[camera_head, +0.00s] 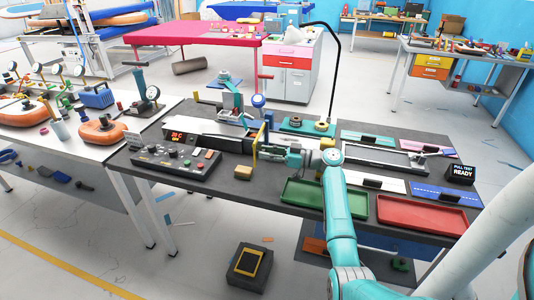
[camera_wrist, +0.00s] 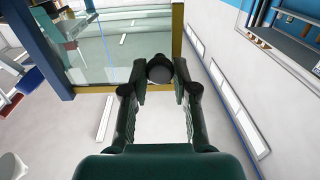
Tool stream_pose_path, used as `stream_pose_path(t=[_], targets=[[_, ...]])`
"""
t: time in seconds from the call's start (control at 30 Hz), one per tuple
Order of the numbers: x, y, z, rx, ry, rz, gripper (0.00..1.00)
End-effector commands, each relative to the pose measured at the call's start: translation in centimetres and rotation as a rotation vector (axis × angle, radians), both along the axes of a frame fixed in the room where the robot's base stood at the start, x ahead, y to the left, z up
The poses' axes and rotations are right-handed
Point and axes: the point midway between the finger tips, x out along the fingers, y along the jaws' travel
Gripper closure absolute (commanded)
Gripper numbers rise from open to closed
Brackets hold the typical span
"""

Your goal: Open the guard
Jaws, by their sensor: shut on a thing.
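The guard (camera_wrist: 120,48) is a clear panel with a yellow edge and a blue post, at the upper left of the wrist view. In the head view its yellow edge (camera_head: 255,150) stands upright at the right end of a machine with a control panel (camera_head: 175,158). A dark round knob (camera_wrist: 160,72) sits by the guard's lower right corner. My gripper (camera_wrist: 160,78) is shut on this knob, with a dark finger on either side. In the head view my gripper (camera_head: 277,153) reaches left to the guard, and its fingertips are too small to make out.
A green tray (camera_head: 318,198) and a red tray (camera_head: 422,215) lie at the bench's front right. A yellow block (camera_head: 243,173) lies near the control panel. A black lamp arm (camera_head: 338,70) rises behind the bench.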

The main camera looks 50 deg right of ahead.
Motion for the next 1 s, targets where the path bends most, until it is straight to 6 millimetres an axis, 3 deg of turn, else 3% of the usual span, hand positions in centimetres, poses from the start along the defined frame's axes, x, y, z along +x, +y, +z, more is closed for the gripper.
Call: stream_pose_path(t=[0.33,0.37,0.43,0.47,0.77,1.0], targets=[[0.0,0.0,-0.3,0.002,0.005,0.002,1.00],[0.0,0.0,-0.3,0.002,0.005,0.002,0.67],[0.0,0.0,-0.3,0.002,0.005,0.001,0.50],[0.0,0.0,-0.3,0.001,0.004,0.001,0.48],[-0.1,-0.1,-0.1,0.001,0.003,0.000,0.48],[-2.7,-1.4,-0.2,0.001,0.003,-0.003,0.48]])
